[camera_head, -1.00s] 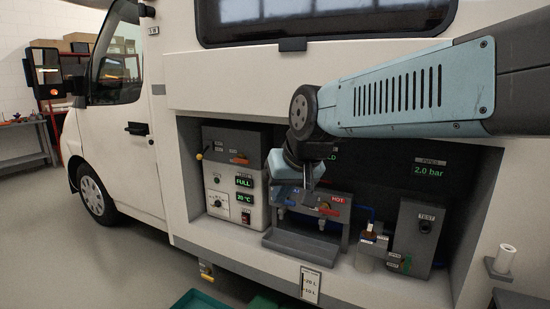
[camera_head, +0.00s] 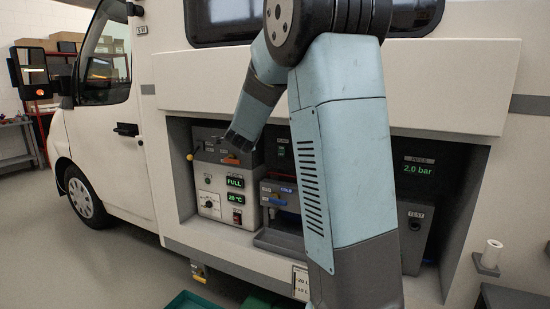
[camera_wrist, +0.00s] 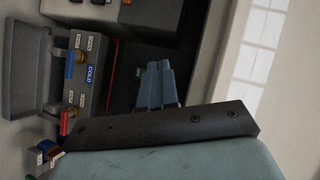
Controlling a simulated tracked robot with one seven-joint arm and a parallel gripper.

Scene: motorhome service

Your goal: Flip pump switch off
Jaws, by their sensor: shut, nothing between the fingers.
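The grey control box (camera_head: 219,188) stands in the left of the open service bay, with green displays reading FULL and 20 °C. My gripper (camera_head: 238,140) is high in front of the box's upper part, near an orange lever (camera_head: 231,160); contact is unclear. In the wrist view its blue-grey fingers (camera_wrist: 156,84) are together and empty, against the dark back panel.
The tap unit (camera_head: 281,196) with its tray is right of the box, partly behind my arm. A TEST box (camera_head: 415,225) stands farther right. The bay's side walls and top edge bound the space.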

